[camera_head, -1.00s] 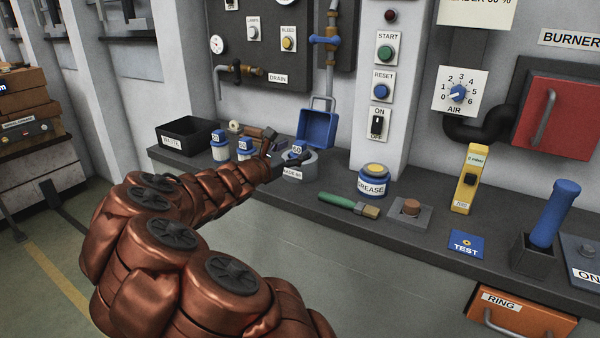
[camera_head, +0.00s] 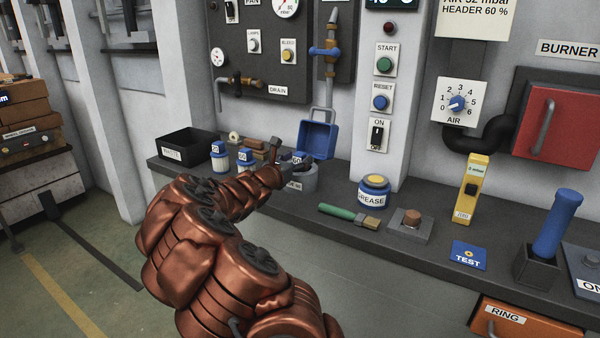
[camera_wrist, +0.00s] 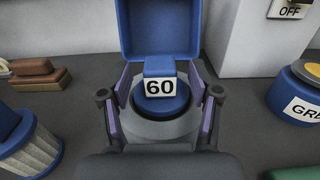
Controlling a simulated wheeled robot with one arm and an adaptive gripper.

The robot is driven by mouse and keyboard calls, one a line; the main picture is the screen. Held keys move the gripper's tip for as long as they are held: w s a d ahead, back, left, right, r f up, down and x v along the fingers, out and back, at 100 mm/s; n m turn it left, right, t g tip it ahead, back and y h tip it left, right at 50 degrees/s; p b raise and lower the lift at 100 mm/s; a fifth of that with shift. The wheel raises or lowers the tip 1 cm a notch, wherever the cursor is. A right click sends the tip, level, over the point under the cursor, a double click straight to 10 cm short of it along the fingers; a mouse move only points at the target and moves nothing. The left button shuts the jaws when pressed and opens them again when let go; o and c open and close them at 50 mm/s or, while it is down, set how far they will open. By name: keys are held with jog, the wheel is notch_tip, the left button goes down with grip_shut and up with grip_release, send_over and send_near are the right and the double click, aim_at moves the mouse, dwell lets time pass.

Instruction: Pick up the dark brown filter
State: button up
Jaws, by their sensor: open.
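No filter with a clearly dark brown body shows. A blue-capped filter marked 60 (camera_wrist: 160,88) sits upright in a grey round holder (camera_wrist: 150,130), its body hidden; the holder also shows in the head view (camera_head: 304,180). My gripper (camera_wrist: 162,104) is open, with one finger on each side of that blue cap; I cannot tell whether they touch it. In the head view my gripper (camera_head: 288,157) is over the holder and partly hides it. Two pale pleated filters with blue caps stand left, one (camera_head: 220,157) beside the other (camera_head: 245,160); one shows in the wrist view (camera_wrist: 30,145).
A blue open bin (camera_head: 318,138) stands right behind the holder. A grease jar (camera_head: 374,190) and a green-handled brush (camera_head: 345,215) are to the right.

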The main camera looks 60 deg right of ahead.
jog(key=shift+d, duration=0.85)
grip_shut()
